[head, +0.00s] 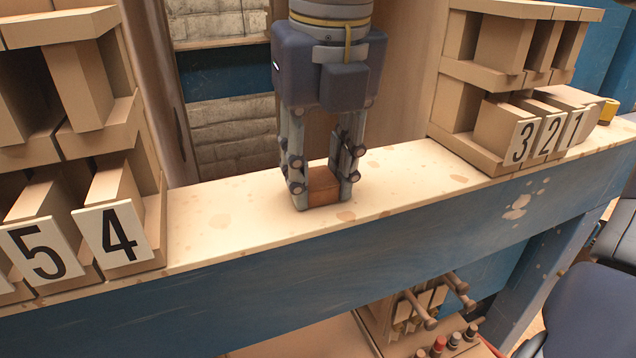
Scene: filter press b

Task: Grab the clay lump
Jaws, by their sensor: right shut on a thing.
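The clay lump (322,187) is a small brown block on the pale, stained top of the ledge (400,180). My right gripper (323,192) points straight down over it, with one finger on each side. The fingers are shut on the lump near the ledge's front edge. The lump appears to be at the level of the ledge top; I cannot tell whether it touches it. My left gripper is not in the view.
Wooden cubbies with boxes numbered 5 (42,250) and 4 (119,234) stand at the left. Boxes 3, 2 and 1 (523,142) sit in a rack at the right. A yellow roll (608,112) lies beyond them. The ledge is clear on both sides of the gripper.

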